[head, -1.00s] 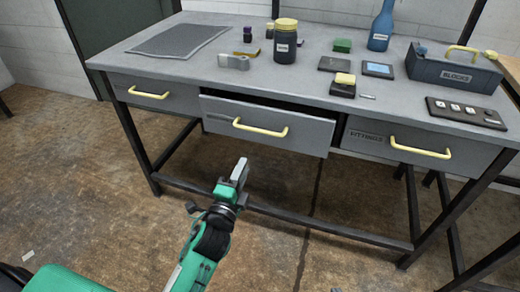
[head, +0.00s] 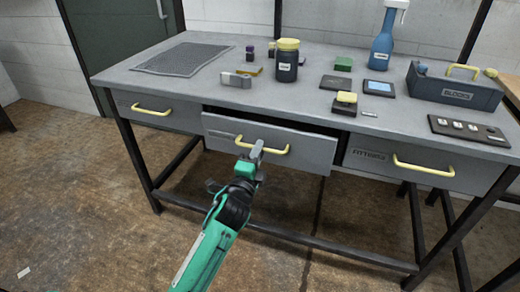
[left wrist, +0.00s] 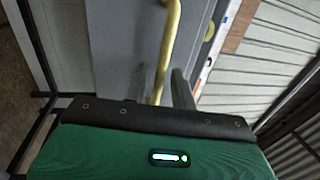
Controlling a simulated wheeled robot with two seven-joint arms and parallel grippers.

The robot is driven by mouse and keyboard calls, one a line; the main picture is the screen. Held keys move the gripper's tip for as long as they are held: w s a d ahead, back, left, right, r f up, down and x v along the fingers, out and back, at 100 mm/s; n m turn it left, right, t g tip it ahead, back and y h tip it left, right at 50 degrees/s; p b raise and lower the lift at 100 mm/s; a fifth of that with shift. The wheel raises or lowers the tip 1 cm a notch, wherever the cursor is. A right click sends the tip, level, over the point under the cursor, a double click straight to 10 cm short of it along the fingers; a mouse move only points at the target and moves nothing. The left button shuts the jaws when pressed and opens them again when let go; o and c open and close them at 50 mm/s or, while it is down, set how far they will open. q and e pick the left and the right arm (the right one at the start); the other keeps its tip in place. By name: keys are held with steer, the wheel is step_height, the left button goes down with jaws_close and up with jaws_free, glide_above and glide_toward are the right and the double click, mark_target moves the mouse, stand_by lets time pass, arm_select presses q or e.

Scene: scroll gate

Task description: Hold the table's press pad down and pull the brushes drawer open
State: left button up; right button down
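The middle drawer (head: 300,149) is partly open, with a dark gap above its front. Its label is too small to read. Its yellow handle (head: 275,151) also shows in the left wrist view (left wrist: 168,45). My right gripper is out of view.
The left drawer (head: 180,114) and the right FITTINGS drawer (head: 440,180) look shut. The grey tabletop (head: 210,92) holds a dark jar (head: 287,66), a blue spray bottle (head: 383,45), a BLOCKS box (head: 450,94) and a switch panel (head: 468,131).

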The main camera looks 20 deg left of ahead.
arm_select(q)
steer(key=shift+w+r, duration=0.15)
steer(key=shift+w, duration=0.7)
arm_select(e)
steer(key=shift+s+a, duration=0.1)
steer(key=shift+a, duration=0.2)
arm_select(q)
jaws_close()
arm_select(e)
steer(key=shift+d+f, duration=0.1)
